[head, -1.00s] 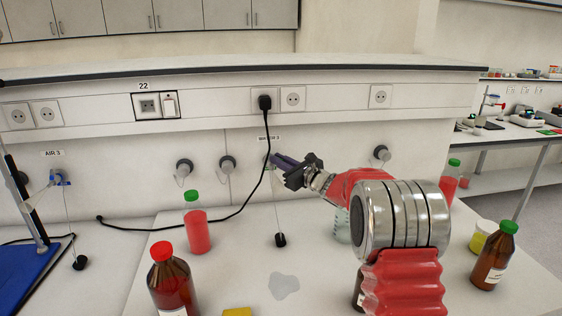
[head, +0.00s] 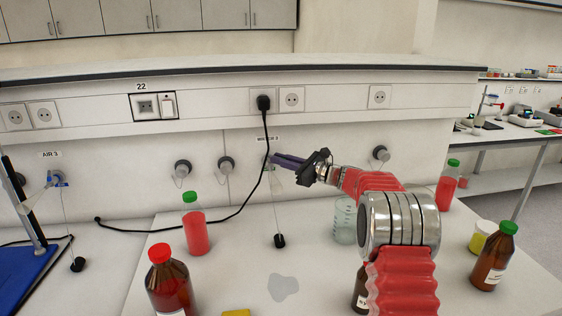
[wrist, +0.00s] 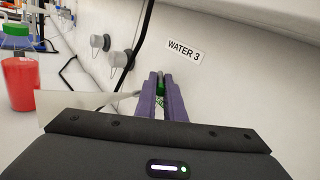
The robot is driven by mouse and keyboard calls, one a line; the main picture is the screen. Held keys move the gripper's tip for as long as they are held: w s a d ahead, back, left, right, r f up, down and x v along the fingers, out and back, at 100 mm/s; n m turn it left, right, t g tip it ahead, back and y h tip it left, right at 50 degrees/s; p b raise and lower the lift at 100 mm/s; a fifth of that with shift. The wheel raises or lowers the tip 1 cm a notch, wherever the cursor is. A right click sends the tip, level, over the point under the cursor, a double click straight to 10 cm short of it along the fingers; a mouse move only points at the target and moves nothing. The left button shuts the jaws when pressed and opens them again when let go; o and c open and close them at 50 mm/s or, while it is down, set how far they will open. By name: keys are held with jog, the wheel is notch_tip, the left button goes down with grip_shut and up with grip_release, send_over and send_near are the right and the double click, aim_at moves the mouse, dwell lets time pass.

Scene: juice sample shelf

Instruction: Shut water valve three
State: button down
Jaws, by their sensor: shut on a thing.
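The "WATER 3" label (wrist: 184,51) is on the wall in the wrist view, just above my gripper's fingertips. The water valve three (wrist: 161,86) shows as a small green part between the tips; the rest of it is hidden by the fingers. My gripper (wrist: 160,84) has two purple fingers, close together on the green valve part. In the head view my gripper (head: 272,158) reaches left to the wall below the label, and the valve handle is hidden behind it. A thin line hangs below it to a small black weight (head: 280,241).
A black cable (head: 268,140) hangs from the socket close by the fingertips. Grey wall fittings (head: 226,165) are to the left. A green-capped red bottle (head: 194,228), a brown bottle (head: 168,282) and a glass beaker (head: 344,222) stand on the bench. A puddle (head: 283,287) lies in front.

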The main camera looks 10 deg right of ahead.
jog(key=shift+w+d+n+g+y, duration=0.15)
jog(key=shift+w+n+g+y, duration=0.05)
jog(key=shift+n+g+y, duration=0.3)
jog(key=shift+w+d+n+g+y, duration=0.1)
jog(key=shift+w+n+g+y, duration=0.05)
jog(key=shift+n+g+y, duration=0.35)
jog(key=shift+w+d+n+g+y, duration=0.15)
jog(key=shift+n+g+y, duration=0.15)
jog(key=shift+n+g, duration=0.35)
jog(key=c, duration=1.8)
grip_release()
jog(key=shift+c, duration=0.2)
jog(key=v, duration=1.3)
jog(key=shift+d, duration=0.4)
